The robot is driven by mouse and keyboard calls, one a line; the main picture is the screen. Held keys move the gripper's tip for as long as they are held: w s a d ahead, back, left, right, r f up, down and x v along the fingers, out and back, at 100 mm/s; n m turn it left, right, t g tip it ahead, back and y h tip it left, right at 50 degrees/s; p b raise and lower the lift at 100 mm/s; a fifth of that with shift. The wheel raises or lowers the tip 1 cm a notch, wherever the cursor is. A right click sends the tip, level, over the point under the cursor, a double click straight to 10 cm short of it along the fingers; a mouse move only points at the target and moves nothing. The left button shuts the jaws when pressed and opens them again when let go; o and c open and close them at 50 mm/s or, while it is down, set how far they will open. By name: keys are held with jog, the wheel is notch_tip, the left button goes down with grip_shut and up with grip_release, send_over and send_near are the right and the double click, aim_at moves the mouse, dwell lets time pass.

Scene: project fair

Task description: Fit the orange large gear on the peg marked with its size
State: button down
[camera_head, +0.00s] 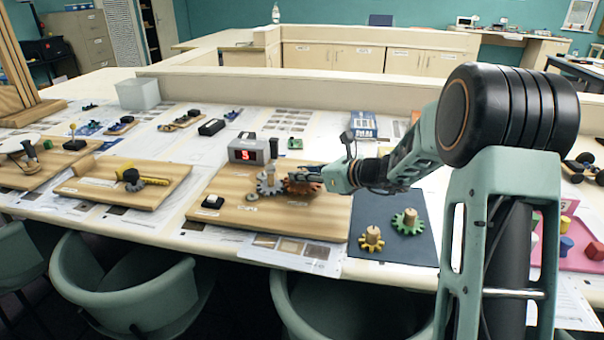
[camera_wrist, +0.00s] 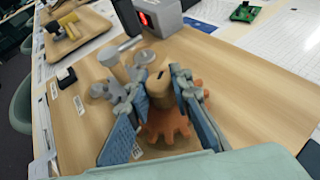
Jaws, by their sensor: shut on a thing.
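The orange large gear (camera_wrist: 168,124) has a pale wooden knob (camera_wrist: 158,88) on top. My gripper (camera_wrist: 172,80) is shut on this knob, one blue-padded finger on each side. In the head view the orange gear (camera_head: 297,187) is at the right part of a wooden board (camera_head: 235,219), partly hidden by my gripper (camera_head: 304,177). A grey gear (camera_wrist: 116,93) stands on the board close beside the orange gear; I cannot tell whether their teeth touch. The peg under the orange gear is hidden, and I cannot tell whether the gear is seated.
A grey box with a red display (camera_head: 248,150) stands at the board's back edge. A small black box (camera_head: 213,201) sits front left on the board. A dark mat (camera_head: 388,243) to the right holds a yellow gear (camera_head: 371,240) and a green gear (camera_head: 408,222).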

jog(key=shift+f+b, duration=0.55)
jog(key=shift+f, duration=0.05)
jog(key=c, duration=2)
grip_release()
jog(key=shift+p+v, duration=1.5)
jog(key=shift+v, duration=4.05)
jog(key=shift+a, duration=0.1)
